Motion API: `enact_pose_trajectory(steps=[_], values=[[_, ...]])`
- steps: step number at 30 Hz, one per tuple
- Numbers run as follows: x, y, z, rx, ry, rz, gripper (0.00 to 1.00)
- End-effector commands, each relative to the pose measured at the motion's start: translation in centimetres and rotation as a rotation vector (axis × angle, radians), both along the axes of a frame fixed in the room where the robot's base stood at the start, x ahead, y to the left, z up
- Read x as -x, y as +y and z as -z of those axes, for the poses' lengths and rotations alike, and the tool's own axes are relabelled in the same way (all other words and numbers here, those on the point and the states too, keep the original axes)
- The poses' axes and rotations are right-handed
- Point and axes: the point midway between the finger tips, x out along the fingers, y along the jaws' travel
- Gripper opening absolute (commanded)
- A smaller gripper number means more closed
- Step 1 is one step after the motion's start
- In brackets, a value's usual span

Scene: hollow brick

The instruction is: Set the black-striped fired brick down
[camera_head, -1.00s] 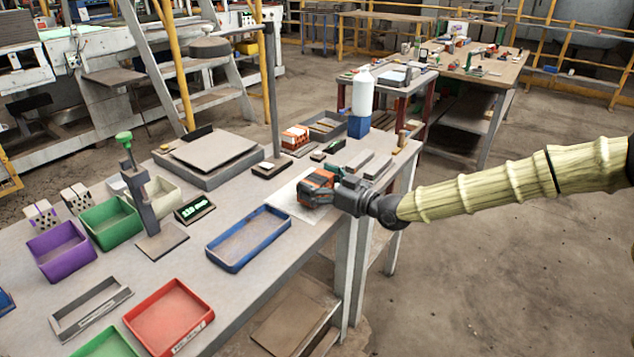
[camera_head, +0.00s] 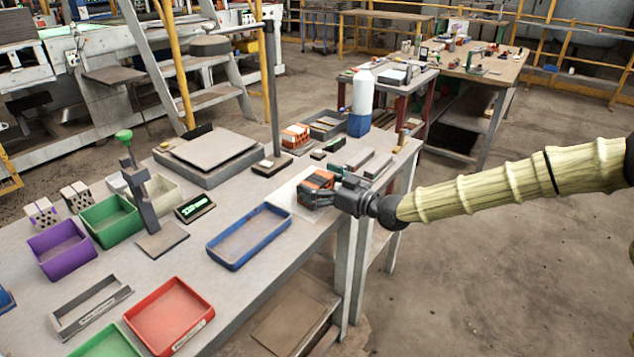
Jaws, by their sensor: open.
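The orange fired brick (camera_head: 318,180) with dark marking is at the right edge of the workbench, over a pale sheet (camera_head: 283,199). It looks to be resting on the sheet, but my gripper covers its lower and right parts. My gripper (camera_head: 316,193) is open, with its dark fingers low around the brick. I cannot tell whether a finger still touches it. My arm reaches in from the right.
A blue tray (camera_head: 249,263) lies just left of the sheet. Behind are orange-and-white bricks (camera_head: 295,135), grey bars (camera_head: 377,165) and a white bottle on a blue block (camera_head: 359,124). Red (camera_head: 202,308), purple (camera_head: 62,249) and green (camera_head: 111,221) bins stand left.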

Motion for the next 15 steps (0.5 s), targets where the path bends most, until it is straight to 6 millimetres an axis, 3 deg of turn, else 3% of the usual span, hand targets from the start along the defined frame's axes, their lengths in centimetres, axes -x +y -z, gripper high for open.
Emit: enact_pose_trajectory(steps=[5,15], values=[[0.9,-1.5,-0.1,0.000,0.000,0.003,1.00],[4.5,-6.4,-0.2,-0.001,-0.001,0.002,1.00]])
